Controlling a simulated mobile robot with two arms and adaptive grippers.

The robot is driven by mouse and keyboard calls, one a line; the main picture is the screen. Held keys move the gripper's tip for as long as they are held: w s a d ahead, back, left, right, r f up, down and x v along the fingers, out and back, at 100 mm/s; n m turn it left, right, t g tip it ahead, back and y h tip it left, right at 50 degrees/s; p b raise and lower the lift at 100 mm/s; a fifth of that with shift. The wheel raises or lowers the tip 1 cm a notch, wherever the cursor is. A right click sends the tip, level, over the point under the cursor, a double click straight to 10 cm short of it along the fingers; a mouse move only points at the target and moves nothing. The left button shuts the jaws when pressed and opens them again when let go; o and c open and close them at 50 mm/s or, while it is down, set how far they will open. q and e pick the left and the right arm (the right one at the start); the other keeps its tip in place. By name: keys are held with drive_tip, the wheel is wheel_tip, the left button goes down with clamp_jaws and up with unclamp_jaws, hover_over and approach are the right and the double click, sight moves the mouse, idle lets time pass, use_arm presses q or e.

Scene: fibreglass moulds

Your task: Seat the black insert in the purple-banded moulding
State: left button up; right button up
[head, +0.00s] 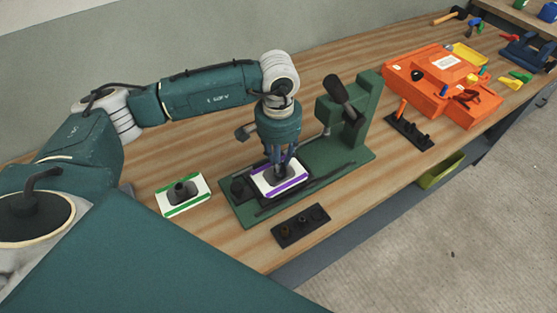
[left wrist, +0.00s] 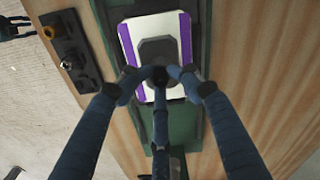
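The purple-banded moulding (head: 280,179) is a white plate with purple edge strips and a dark grey raised middle. It lies on the bed of a green press, and it also shows in the left wrist view (left wrist: 184,38). My left gripper (head: 280,168) points straight down over its middle. In the left wrist view, the fingertips (left wrist: 160,80) close in around a small round black insert (left wrist: 159,75) at the centre of the grey middle. The fingers hide most of the insert, so I cannot tell how deep it sits. My right gripper is not in view.
The green press (head: 340,115) with its black-handled lever stands right beside my gripper. A black rack (head: 300,226) with small parts lies in front. A green-banded moulding (head: 182,194) lies to the left. Another black rack (head: 408,130) and an orange case (head: 440,82) stand right.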

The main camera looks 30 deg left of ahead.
use_arm(q)
drive_tip(key=shift+s+f, duration=0.35)
drive_tip(key=shift+f, duration=0.45)
drive_tip(key=shift+r+p, duration=0.7)
drive_tip(key=shift+p, duration=0.2)
drive_tip(key=shift+w+r, duration=0.15)
drive_tip(key=shift+r, duration=0.2)
wheel_tip(320, 180, up, 12)
drive_tip(key=b, duration=0.4)
drive_tip(key=shift+f, duration=0.15)
drive_tip(key=shift+w, duration=0.1)
